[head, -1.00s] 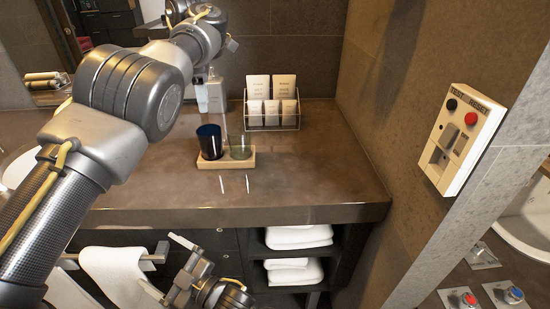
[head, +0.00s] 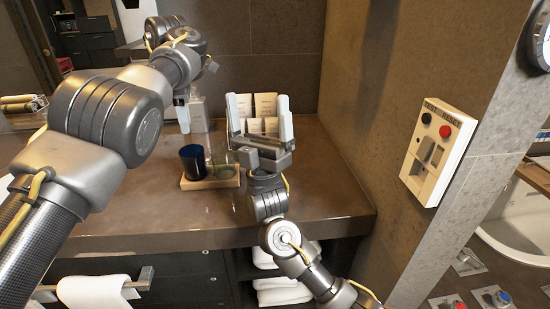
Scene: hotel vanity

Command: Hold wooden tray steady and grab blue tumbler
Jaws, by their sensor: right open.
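The dark blue tumbler (head: 192,161) stands upright at the left on the light wooden tray (head: 192,185), which lies on the brown counter. A clear greenish glass (head: 224,165) stands to its right on the tray. My right gripper (head: 259,118) is open and empty, with two pale fingers pointing up. In the picture it lies right of and above the glass, in front of the card rack.
The card rack (head: 262,103) stands at the back of the counter, partly hidden by my right gripper. Bottles (head: 198,113) stand behind the tumbler. A wall rises to the right, with a switch panel (head: 437,150). The counter's front left is clear.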

